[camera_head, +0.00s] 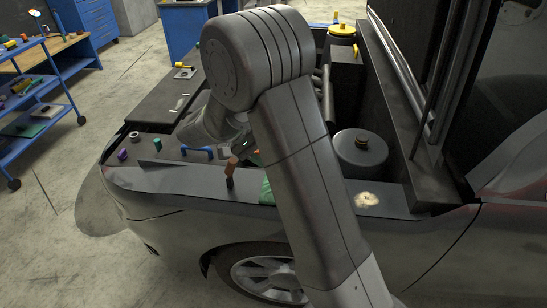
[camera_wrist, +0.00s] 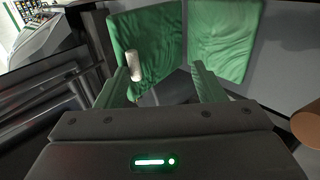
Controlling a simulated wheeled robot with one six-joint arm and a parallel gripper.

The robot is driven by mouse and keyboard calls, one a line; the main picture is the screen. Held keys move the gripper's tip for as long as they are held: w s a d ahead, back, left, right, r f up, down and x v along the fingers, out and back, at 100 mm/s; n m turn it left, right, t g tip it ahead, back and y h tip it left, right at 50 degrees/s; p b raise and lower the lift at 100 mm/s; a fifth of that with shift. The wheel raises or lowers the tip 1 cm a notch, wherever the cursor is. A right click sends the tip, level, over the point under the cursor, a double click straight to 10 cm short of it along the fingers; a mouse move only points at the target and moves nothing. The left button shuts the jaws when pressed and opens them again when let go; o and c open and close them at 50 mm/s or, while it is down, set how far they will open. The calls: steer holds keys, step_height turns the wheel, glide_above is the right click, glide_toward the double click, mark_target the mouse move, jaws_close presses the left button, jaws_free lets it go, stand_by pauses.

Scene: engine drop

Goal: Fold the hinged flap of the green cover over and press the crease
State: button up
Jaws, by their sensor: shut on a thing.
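The green cover shows in the wrist view as two wrinkled cloth-like panels, a left panel (camera_wrist: 155,38) and a right panel (camera_wrist: 227,32), with a narrow gap between them. A short white cylinder (camera_wrist: 133,66) stands in front of the left panel, close to my left finger. My gripper (camera_wrist: 162,85) is at the near edge of the cover, with green-looking fingers on either side. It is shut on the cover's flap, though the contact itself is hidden. In the head view only a small green piece of the cover (camera_head: 267,190) shows on the fender beside my arm, which hides the rest.
A blue handle (camera_head: 197,150) and small caps lie farther left. A round dark canister (camera_head: 361,154) is in the engine bay to the right. A blue cart (camera_head: 38,95) stands at left.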

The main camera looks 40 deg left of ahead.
steer(key=shift+s+d+f, duration=0.1)
steer(key=shift+s+f, duration=0.05)
steer(key=shift+f, duration=0.3)
steer(key=shift+c, duration=0.6)
steer(key=shift+o, duration=0.8)
steer(key=shift+f, duration=0.1)
steer(key=shift+r, duration=0.2)
steer(key=shift+c, duration=0.8)
steer(key=shift+s+a+r, duration=0.1)
steer(key=shift+s+a, duration=0.15)
steer(key=shift+a, duration=0.3)
steer(key=shift+c, duration=0.8)
steer(key=shift+s+a+r+p, duration=0.3)
steer(key=shift+s+a+p, duration=0.5)
steer(key=shift+a, duration=0.7)
steer(key=shift+s+a+r+p, duration=0.25)
steer(key=shift+s+a+p, duration=0.5)
steer(key=shift+a, duration=0.7)
steer(key=shift+s+a+r+p, duration=0.3)
steer(key=shift+s+a+p, duration=0.3)
steer(key=shift+s+a, duration=0.65)
steer(key=shift+s+a+r+p, duration=0.1)
steer(key=shift+s+a+p, duration=0.2)
steer(key=shift+a, duration=0.4)
steer(key=shift+s+a+f+p, duration=0.1)
steer(key=shift+s+a+p, duration=0.2)
steer(key=shift+a, duration=0.4)
steer(key=shift+s+a+r+p, duration=0.15)
steer(key=shift+s+a, duration=0.2)
steer(key=shift+a, duration=0.35)
